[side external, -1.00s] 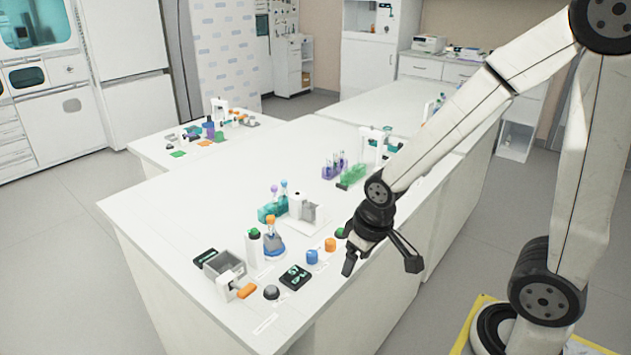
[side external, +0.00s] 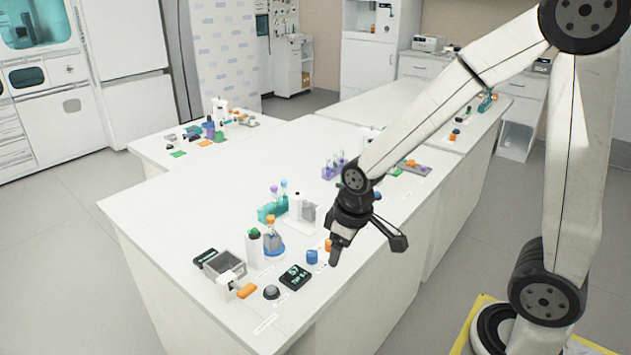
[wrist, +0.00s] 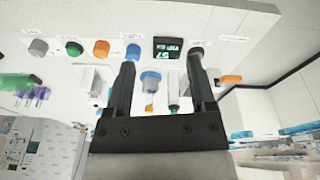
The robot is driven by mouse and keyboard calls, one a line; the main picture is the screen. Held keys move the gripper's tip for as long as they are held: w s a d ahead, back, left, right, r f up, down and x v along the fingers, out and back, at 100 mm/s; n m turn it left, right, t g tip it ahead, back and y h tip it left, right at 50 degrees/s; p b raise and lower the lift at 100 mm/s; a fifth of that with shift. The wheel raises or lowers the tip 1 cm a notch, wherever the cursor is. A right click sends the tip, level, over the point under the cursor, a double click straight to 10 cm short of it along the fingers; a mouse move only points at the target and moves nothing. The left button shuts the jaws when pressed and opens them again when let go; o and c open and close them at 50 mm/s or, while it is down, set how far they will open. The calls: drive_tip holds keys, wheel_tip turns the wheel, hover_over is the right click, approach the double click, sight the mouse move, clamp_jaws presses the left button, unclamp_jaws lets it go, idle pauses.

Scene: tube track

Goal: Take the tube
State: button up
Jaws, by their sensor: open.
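Several tubes are in view, and I cannot tell which one the task means. The base (wrist: 151,77) and orange top (wrist: 149,106) also show between my fingers in the wrist view. Behind them, tubes with purple and blue tops (side external: 284,185) stand in a teal rack (side external: 266,213). More tubes stand in a purple rack (side external: 328,172) farther back. My gripper (side external: 366,247) is open and empty above the bench's front edge, apart from every tube. It also shows in the wrist view (wrist: 160,62).
A black display (side external: 295,277), a grey knob (side external: 271,292) and a blue knob (side external: 312,257) line the bench's front. A grey open box (side external: 223,265) with an orange handle (side external: 246,291) is at left. A white stand (side external: 297,206) is beside the teal rack. The bench's left part is clear.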

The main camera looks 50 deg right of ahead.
sight(271, 217)
drive_tip(key=w+n, duration=0.4)
drive_tip(key=w, duration=0.2)
drive_tip(key=w+r+n+g, duration=0.1)
drive_tip(key=w+n, duration=0.3)
drive_tip(key=w, duration=0.3)
drive_tip(key=w+d+r+n+g, duration=0.1)
drive_tip(key=w+n, duration=0.2)
drive_tip(key=w, duration=0.4)
drive_tip(key=shift+r+n, duration=0.15)
drive_tip(key=shift+n, duration=0.25)
drive_tip(key=shift+w+n, duration=0.5)
drive_tip(key=shift+w, duration=0.1)
drive_tip(key=shift+f, duration=1.3)
drive_tip(key=shift+d+f, duration=0.1)
drive_tip(key=shift+s+d+f, duration=0.15)
drive_tip(key=shift+f, duration=2.35)
drive_tip(key=shift+c, duration=0.2)
clamp_jaws()
